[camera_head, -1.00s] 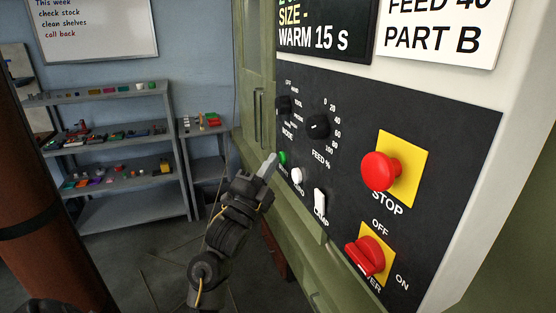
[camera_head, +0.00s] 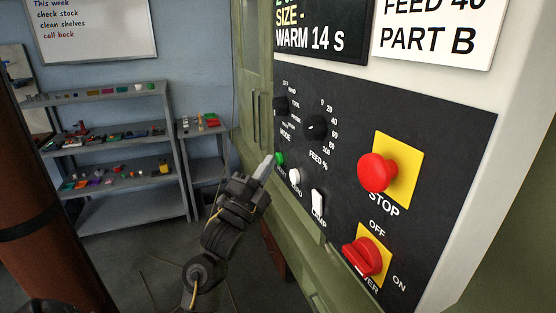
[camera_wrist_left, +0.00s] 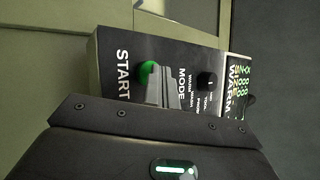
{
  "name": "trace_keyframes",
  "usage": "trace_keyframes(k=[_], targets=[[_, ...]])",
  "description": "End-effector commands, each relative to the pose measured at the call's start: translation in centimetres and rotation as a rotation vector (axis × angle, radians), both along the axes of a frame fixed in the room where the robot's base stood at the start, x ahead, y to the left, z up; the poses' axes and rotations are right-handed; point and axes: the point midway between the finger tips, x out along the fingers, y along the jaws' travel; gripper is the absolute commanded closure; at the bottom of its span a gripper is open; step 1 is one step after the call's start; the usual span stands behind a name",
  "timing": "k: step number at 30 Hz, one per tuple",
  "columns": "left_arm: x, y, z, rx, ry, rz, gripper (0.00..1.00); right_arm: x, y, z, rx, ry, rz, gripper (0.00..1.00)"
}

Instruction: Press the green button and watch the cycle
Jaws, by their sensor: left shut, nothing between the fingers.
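The green button (camera_head: 280,159) sits at the lower left of the dark control panel (camera_head: 440,130). My left gripper (camera_head: 266,163) is shut and empty, its fingertips just left of the green button in the head view. In the left wrist view the green button (camera_wrist_left: 149,73), beside the word START, is partly hidden behind the fingers (camera_wrist_left: 160,88). I cannot tell whether the fingertips touch it. The display (camera_head: 315,30) above reads "WARM 14 S". My right gripper is not in view.
Close to the green button are a white button (camera_head: 295,176), a white lamp switch (camera_head: 318,202) and two black knobs (camera_head: 316,127). A red stop button (camera_head: 377,172) and a red power switch (camera_head: 362,256) are farther right. Shelves (camera_head: 110,140) stand behind at left.

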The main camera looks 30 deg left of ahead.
Motion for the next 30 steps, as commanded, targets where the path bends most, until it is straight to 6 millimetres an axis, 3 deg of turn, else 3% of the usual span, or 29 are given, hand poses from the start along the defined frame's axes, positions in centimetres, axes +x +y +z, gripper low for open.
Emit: trace_keyframes(k=[14,30], targets=[[-0.7,0.5,0.0,0.000,-0.002,0.003,1.00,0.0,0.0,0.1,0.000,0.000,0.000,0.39],[-4.4,3.1,0.0,0.001,-0.001,0.003,1.00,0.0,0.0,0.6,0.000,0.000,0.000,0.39]])
